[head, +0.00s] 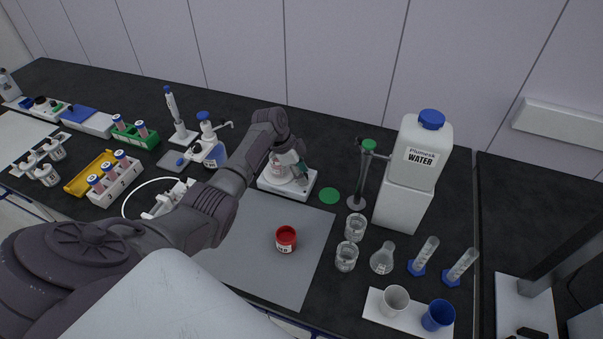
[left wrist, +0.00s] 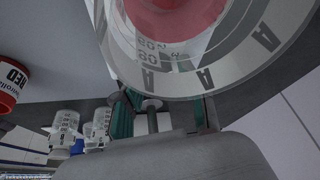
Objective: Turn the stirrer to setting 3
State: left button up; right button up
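My left gripper (head: 296,167) is beside the flask, above the stirrer. In the left wrist view its teal-padded fingers (left wrist: 163,114) stand apart; the flask hides their tips. I see no knob or setting marks. My right gripper is not in view.
A red jar (head: 286,239) stands on the grey mat (head: 262,270) and shows in the left wrist view (left wrist: 12,84). A green disc (head: 329,196) and a stand (head: 356,202) are right of the stirrer. Beakers (head: 346,257) and a water canister (head: 402,205) stand farther right.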

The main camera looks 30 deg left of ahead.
pick_arm(q)
jog(key=shift+o, duration=0.6)
jog(key=v, duration=1.2)
jog(key=shift+f, duration=0.15)
